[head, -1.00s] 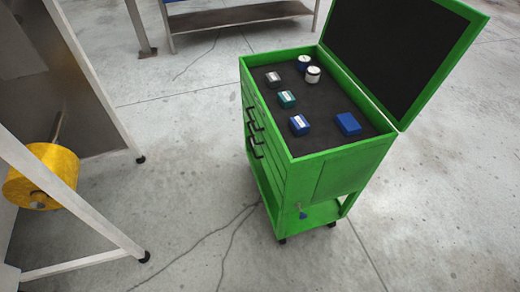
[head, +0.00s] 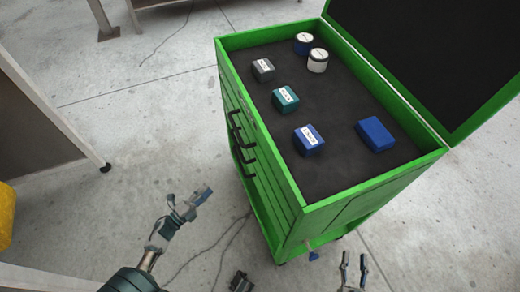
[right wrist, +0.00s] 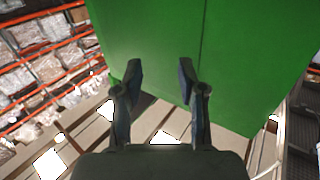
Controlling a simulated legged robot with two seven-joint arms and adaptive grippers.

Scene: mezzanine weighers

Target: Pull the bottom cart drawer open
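The green cart (head: 345,200) stands right of centre in the head view, lid raised. Its drawer fronts face left, flush with the body. Several dark bar handles stick out; the lowest visible handle (head: 245,158) sits midway down that side. My left gripper (head: 203,194) is left of and below the handles in the picture, apart from the cart, touching nothing visible. Its fingers are seen edge-on, so their gap is unclear. My right gripper (head: 354,262) is open and empty near the cart's front lower corner. In the right wrist view its parted fingers (right wrist: 159,80) face a plain green panel.
On the cart's black top lie small boxes, including a teal box (head: 286,99) and a blue box (head: 375,134), and two round containers. A wheeled frame (head: 60,120) and a yellow object (head: 5,215) stand at the left. Bare floor lies between frame and cart.

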